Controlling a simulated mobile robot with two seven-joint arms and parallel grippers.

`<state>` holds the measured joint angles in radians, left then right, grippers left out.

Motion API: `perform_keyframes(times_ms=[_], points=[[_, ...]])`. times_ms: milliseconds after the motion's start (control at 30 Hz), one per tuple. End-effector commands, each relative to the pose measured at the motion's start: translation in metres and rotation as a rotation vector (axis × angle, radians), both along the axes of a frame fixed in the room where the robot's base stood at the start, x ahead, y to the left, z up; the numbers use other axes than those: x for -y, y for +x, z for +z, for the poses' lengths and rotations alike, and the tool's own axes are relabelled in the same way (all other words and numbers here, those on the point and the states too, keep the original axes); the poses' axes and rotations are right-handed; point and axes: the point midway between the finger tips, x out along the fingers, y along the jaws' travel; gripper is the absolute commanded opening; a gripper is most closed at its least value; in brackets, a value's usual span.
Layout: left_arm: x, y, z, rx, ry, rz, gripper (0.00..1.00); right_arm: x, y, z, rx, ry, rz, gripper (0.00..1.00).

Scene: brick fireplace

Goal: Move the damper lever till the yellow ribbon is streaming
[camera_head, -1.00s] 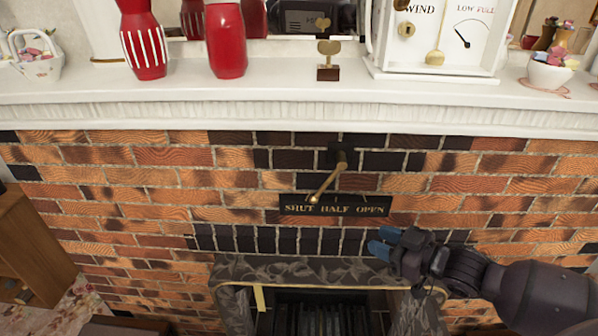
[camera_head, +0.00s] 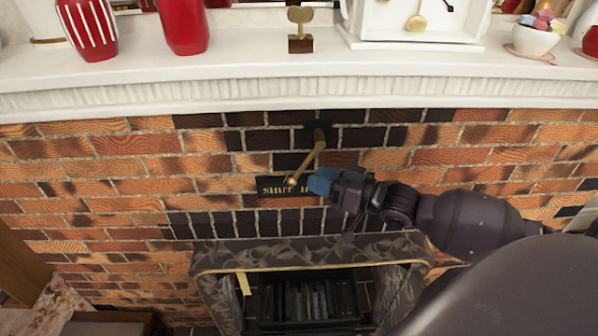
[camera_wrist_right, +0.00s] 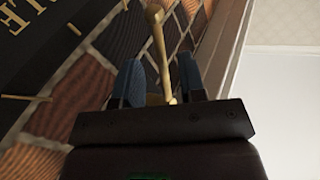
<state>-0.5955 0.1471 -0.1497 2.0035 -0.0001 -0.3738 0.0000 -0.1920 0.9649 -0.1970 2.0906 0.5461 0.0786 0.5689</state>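The brass damper lever (camera_head: 307,160) slants down and left from its dark pivot on the brick wall. Its tip is over the "SHUT" end of the black label plate (camera_head: 268,188), whose right part is hidden by my right gripper. My right gripper (camera_head: 320,183) is just right of the lever's tip, blue fingers toward it. In the right wrist view the fingers (camera_wrist_right: 160,84) are apart, with the lever (camera_wrist_right: 159,50) showing in the gap between them; contact is unclear. The yellow ribbon (camera_head: 243,284) hangs down at the fireplace opening's left side. My left gripper is out of view.
The white mantel shelf (camera_head: 230,84) juts out above the lever. On it stand red vases (camera_head: 184,25), a small brass key-shaped ornament (camera_head: 300,28), a white dial box (camera_head: 415,25) and a bowl (camera_head: 535,38). The fireplace surround (camera_head: 300,253) is below. The wall left of the lever is clear.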

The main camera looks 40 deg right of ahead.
Motion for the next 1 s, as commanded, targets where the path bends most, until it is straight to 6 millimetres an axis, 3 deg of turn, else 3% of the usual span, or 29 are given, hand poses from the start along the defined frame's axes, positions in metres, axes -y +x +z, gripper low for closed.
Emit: perform_keyframes(times_ms=[400,833,1000], points=[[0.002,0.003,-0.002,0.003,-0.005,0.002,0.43,-0.023,0.042,0.000,0.002,-0.001,0.000,0.37],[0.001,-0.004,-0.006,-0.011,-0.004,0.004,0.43,-0.026,0.047,0.000,-0.001,-0.001,-0.001,0.37],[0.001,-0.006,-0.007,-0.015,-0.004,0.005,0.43,-0.026,0.047,0.000,-0.001,-0.001,-0.001,0.11]])
